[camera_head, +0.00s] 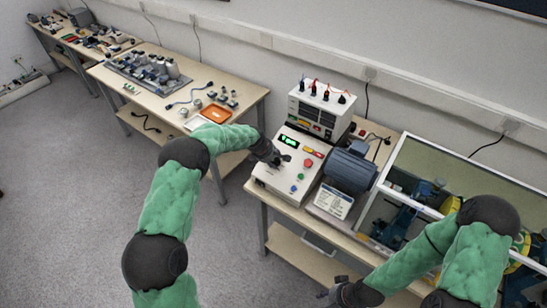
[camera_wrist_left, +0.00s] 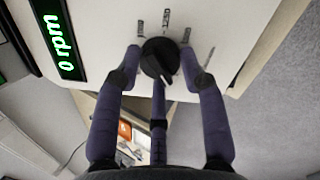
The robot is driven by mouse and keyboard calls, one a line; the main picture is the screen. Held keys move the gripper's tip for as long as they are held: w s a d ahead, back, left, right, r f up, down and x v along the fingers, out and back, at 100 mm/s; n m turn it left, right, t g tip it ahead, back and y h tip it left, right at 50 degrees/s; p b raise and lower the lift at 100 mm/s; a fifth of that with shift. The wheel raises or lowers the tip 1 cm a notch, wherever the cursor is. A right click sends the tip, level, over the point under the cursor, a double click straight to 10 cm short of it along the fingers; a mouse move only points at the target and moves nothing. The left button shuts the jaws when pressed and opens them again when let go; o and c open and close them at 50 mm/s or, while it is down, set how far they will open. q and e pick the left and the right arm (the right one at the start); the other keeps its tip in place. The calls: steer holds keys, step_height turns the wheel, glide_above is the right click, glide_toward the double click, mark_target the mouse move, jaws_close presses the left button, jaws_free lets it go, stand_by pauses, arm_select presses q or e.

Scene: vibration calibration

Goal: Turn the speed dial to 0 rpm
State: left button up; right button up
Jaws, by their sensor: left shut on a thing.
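The speed dial (camera_wrist_left: 160,60) is a round black knob with a ridge, on the pale face of the control box (camera_head: 268,176). My left gripper (camera_wrist_left: 160,66) has its dark fingers around the dial and is shut on it. In the head view my left gripper (camera_head: 277,158) is at the upper left of the box face and largely hides the dial. The green display (camera_wrist_left: 61,38) beside the dial reads 0 rpm in the left wrist view; it also shows in the head view (camera_head: 288,140). My right gripper (camera_head: 335,292) is low in the head view, away from the box; its fingers are unclear.
Coloured buttons (camera_head: 308,163) sit right of the dial. A white power supply (camera_head: 319,109) with leads stands behind the box, and a blue-grey motor (camera_head: 350,167) to its right. A glass-fronted enclosure (camera_head: 437,155) is further right. Open floor (camera_head: 80,200) lies to the left.

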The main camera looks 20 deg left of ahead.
arm_select(q)
steer(key=shift+a+r+n+p, duration=0.1)
steer(key=shift+a+n+p, duration=0.25)
steer(key=shift+n, duration=0.55)
steer(key=shift+s+d, duration=0.1)
steer(key=o, duration=1.1)
steer(key=shift+s, duration=0.15)
steer(key=v, duration=1.1)
steer(key=shift+s+r, duration=0.2)
steer(key=shift+s, duration=0.1)
